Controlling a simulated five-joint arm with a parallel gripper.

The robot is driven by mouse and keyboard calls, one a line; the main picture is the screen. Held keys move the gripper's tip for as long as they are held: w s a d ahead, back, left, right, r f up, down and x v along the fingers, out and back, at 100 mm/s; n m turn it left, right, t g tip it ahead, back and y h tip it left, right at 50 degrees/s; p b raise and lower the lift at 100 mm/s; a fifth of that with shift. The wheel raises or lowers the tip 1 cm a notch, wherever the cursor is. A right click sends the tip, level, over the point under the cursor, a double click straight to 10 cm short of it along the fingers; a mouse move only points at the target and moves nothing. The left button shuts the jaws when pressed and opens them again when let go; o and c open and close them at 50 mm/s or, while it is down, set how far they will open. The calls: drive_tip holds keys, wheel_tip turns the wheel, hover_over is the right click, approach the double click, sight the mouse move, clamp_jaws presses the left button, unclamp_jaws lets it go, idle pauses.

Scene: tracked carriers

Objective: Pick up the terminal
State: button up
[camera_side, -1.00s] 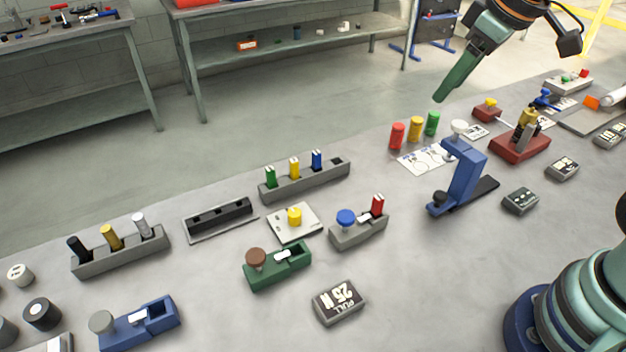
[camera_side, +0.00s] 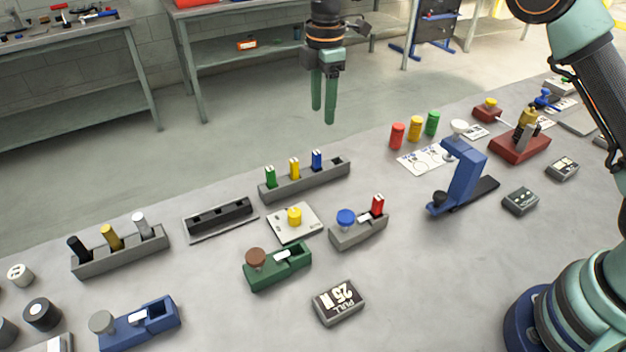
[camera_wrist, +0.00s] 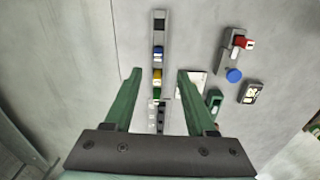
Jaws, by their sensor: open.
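Several small blocks could be the terminal; I cannot tell which one is meant. Green (camera_side: 270,177), yellow (camera_side: 294,168) and blue (camera_side: 317,160) blocks stand upright in a grey slotted rack (camera_side: 334,176), whose far right slot is empty. A red block (camera_side: 377,205) stands in a grey carrier (camera_side: 362,234) with a blue knob (camera_side: 346,217). My gripper (camera_side: 323,114) is open and empty, fingers down, high above and behind the rack in the side view. In the wrist view, the blue (camera_wrist: 158,53), yellow (camera_wrist: 157,75) and green (camera_wrist: 156,95) blocks appear between my fingers (camera_wrist: 160,72).
A green carrier (camera_side: 277,270) and a PULL 25 N plate (camera_side: 338,302) are nearer the front. A black slotted tray (camera_side: 220,215) and another rack (camera_side: 120,256) stand left. A blue stand (camera_side: 465,178) and red, yellow and green cylinders (camera_side: 415,129) stand right.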

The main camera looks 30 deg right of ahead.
sight(317, 152)
drive_tip(key=shift+n, duration=0.3)
drive_tip(key=f, duration=0.8)
drive_tip(key=shift+w+a, duration=0.2)
drive_tip(key=shift+a, duration=0.1)
drive_tip(key=shift+w+a+f, duration=0.1)
drive_tip(key=shift+a+f, duration=0.05)
drive_tip(key=shift+f, duration=2.45)
clamp_jaws()
